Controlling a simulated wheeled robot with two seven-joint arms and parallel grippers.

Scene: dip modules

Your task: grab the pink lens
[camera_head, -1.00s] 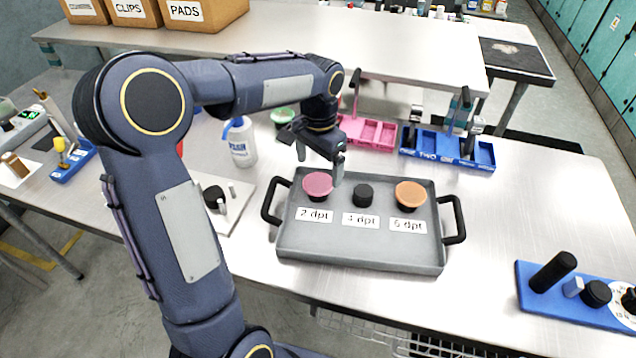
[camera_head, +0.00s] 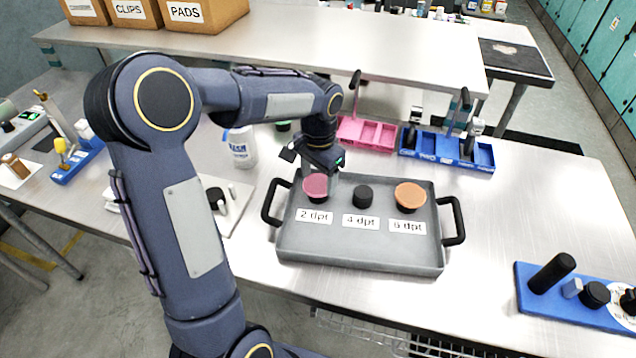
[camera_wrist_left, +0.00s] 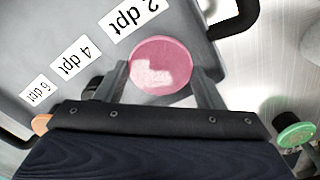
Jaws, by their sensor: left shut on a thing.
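The pink lens (camera_head: 316,186) is a round disc on a dark stand at the left end of the grey tray (camera_head: 360,252), behind the "2 dpt" label. My left gripper (camera_head: 318,178) is down at the lens from behind. In the left wrist view the pink lens (camera_wrist_left: 161,65) lies between the two fingers, and the gripper is shut on it. The lens still looks to be at its place over the stand; I cannot tell whether it is lifted. My right gripper is not in view.
A black knob-like stand (camera_head: 363,196) and an orange lens (camera_head: 410,195) stand to the right in the tray. A white bottle (camera_head: 241,147) is left of the gripper. Pink (camera_head: 367,134) and blue (camera_head: 446,149) organizers stand behind.

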